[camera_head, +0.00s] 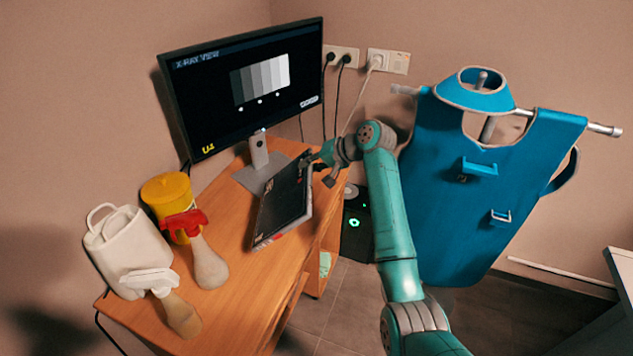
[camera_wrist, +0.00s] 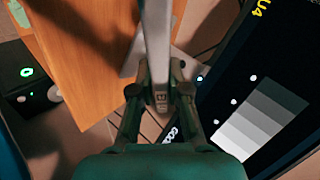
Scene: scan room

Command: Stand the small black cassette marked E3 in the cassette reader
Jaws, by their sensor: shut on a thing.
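A flat black panel (camera_head: 284,203), which looks like a cassette, is tilted over the right part of the desk. My gripper (camera_head: 314,166) is shut on its upper right edge. In the wrist view my gripper (camera_wrist: 160,98) is shut on the panel's pale edge (camera_wrist: 157,35), which runs away from the fingers almost edge-on. The panel has small marks at its lower left corner, too small to read, so I cannot confirm E3. I cannot tell whether it touches the desk. A black box (camera_head: 355,228) with a green light stands right of the desk. I cannot tell whether it is the reader.
The monitor (camera_head: 205,110) stands behind the panel on the wooden desk (camera_head: 236,300). A blue apron (camera_head: 455,200) hangs at right.

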